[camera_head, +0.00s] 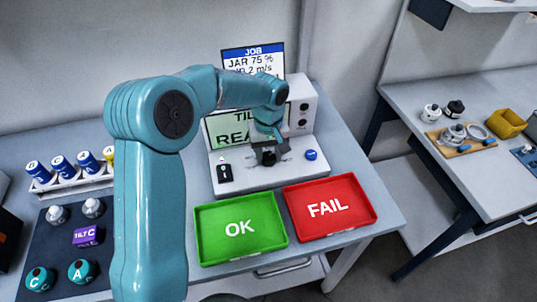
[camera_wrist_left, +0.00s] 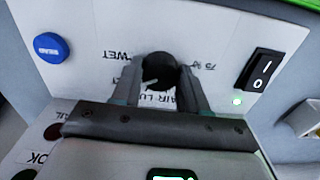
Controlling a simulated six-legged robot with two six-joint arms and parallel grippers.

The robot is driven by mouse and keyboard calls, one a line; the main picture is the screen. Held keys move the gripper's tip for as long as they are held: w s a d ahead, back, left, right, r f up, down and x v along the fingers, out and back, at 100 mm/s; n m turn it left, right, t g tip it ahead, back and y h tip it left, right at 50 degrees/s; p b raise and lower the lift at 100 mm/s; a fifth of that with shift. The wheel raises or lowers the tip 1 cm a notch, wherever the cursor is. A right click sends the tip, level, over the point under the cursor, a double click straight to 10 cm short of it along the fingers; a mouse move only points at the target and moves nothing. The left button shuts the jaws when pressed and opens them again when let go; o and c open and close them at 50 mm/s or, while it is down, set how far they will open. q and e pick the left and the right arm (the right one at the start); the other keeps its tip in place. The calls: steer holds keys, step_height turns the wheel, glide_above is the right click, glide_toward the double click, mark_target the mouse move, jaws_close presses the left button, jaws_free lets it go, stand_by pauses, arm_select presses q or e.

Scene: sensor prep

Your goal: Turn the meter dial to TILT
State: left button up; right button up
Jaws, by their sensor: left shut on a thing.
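The meter (camera_head: 233,180) is a pale console on the table with a lit screen (camera_head: 226,130) partly hidden by my left arm; "TIL" and "REA" can be read. My left gripper (camera_head: 268,155) is down at its front panel. In the left wrist view the gripper (camera_wrist_left: 160,78) has one finger on each side of the black round dial (camera_wrist_left: 158,66) and is shut on it. A pale mark shows on the dial's lower left. Printed labels around it appear upside down, including WET and LUX; some are covered by the fingers. My right gripper is not in view.
A blue button (camera_wrist_left: 50,47) and a black rocker switch (camera_wrist_left: 265,68) flank the dial. A green OK tray (camera_head: 205,222) and a red FAIL tray (camera_head: 357,212) lie in front. A second bench (camera_head: 420,97) stands right.

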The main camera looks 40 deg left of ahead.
mark_target(268, 156)
arm_select(q)
steer(key=shift+w+a+r, duration=0.1)
steer(key=shift+r, duration=0.05)
steer(key=o, duration=1.1)
steer(key=shift+c, duration=0.2)
step_height(268, 156, up, 16)
steer(key=shift+p, duration=0.45)
